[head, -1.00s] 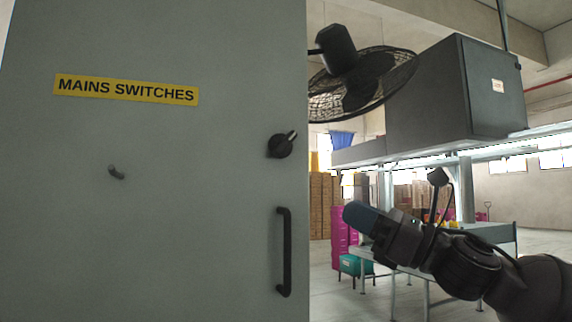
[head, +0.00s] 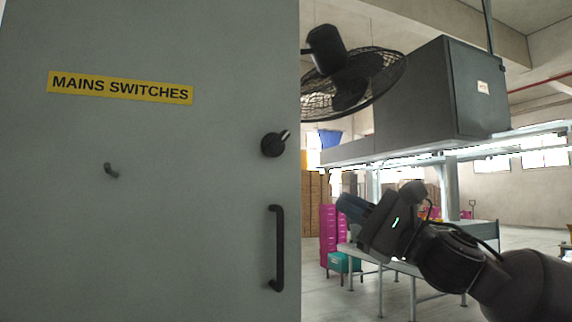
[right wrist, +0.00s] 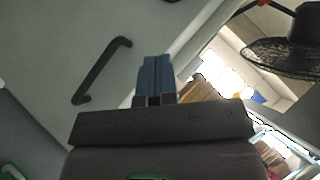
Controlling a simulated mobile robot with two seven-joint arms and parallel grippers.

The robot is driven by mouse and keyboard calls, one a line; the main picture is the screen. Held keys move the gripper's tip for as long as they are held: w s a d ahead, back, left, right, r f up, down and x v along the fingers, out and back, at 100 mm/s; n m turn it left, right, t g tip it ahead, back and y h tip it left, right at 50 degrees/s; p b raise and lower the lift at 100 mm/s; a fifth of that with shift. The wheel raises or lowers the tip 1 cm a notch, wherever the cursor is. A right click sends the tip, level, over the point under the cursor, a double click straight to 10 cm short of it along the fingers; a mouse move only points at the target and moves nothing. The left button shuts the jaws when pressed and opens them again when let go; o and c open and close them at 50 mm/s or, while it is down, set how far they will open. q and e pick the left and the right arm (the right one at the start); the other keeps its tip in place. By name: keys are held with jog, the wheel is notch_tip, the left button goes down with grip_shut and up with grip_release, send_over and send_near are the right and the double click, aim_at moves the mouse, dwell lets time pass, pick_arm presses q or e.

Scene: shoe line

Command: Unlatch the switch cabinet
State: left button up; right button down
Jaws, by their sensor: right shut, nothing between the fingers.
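The switch cabinet (head: 150,240) is a grey-green door filling the left half of the head view, with a yellow "MAINS SWITCHES" label (head: 120,88). A black rotary latch knob (head: 273,145) sits near its right edge, its pale mark pointing up and right. A black bar handle (head: 277,248) is below the knob. It also shows in the right wrist view (right wrist: 100,70). My right gripper (head: 350,208) is shut and empty, right of the door edge and apart from knob and handle. Its blue fingers (right wrist: 154,75) are together in the right wrist view. My left gripper is not seen.
A black fan (head: 350,85) and a dark box (head: 450,90) stand high at the right. A table (head: 400,268), pink crates (head: 329,235) and a teal bin (head: 345,262) are behind my right arm.

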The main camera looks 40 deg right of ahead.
aim_at(277, 149)
jog(key=shift+r, duration=0.1)
dwell(0.3)
jog(key=shift+s+a+r+p+x, duration=0.15)
jog(key=shift+s+a+p+x, duration=0.2)
jog(key=shift+x, duration=1.7)
jog(key=shift+s+a+r+p+x, duration=0.15)
jog(key=shift+p+x, duration=0.25)
jog(key=shift+x, duration=1.6)
jog(key=shift+s+a+r+p+x, duration=0.15)
jog(key=shift+p+x, duration=0.25)
jog(key=shift+x, duration=1.65)
jog(key=shift+w+a+r, duration=0.15)
jog(key=shift+a+r, duration=0.05)
jog(key=shift+a, duration=0.15)
jog(key=shift+w, duration=0.1)
jog(key=shift+w, duration=0.1)
